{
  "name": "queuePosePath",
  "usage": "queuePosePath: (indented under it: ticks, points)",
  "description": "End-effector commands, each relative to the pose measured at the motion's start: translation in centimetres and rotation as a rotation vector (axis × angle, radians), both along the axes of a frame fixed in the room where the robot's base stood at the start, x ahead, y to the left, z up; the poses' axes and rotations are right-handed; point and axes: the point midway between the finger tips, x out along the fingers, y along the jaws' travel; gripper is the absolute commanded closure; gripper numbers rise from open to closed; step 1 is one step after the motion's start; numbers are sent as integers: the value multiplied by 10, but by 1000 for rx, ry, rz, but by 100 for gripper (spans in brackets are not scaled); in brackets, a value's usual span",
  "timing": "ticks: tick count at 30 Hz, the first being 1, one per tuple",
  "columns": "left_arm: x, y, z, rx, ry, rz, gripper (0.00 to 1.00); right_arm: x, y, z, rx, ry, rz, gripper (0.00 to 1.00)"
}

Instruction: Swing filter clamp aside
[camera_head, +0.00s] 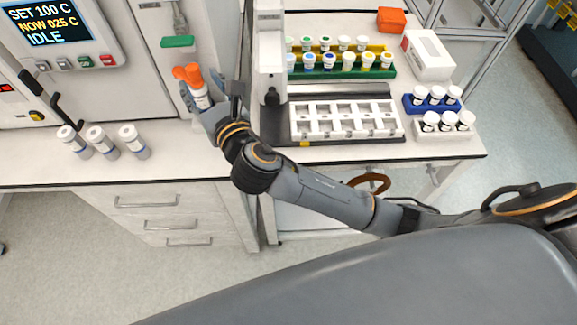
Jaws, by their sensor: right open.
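A dark band shows on the cylinder. My right gripper (200,92) reaches in from the right. It is open, with one finger at each side of the cylinder; I cannot tell whether they touch it. The gripper hides the lower part of the cylinder. My left gripper is not in view.
Several white-capped vials (103,143) stand on the left bench, near a black lever (64,113). A white rack (345,120) and green vial rack (340,70) lie right of a grey column (270,70).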

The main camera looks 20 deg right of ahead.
Motion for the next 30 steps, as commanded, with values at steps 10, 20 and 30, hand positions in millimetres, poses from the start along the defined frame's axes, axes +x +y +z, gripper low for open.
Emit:
queuePosePath:
  ticks: [10,20,30]
  points:
    - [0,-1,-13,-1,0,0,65,-70,-14,-3,1,3,1,50]
    - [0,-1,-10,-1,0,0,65,-70,-51,-54,471,280,-153,50]
    - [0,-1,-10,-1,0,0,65,-85,-86,-111,931,501,-372,50]
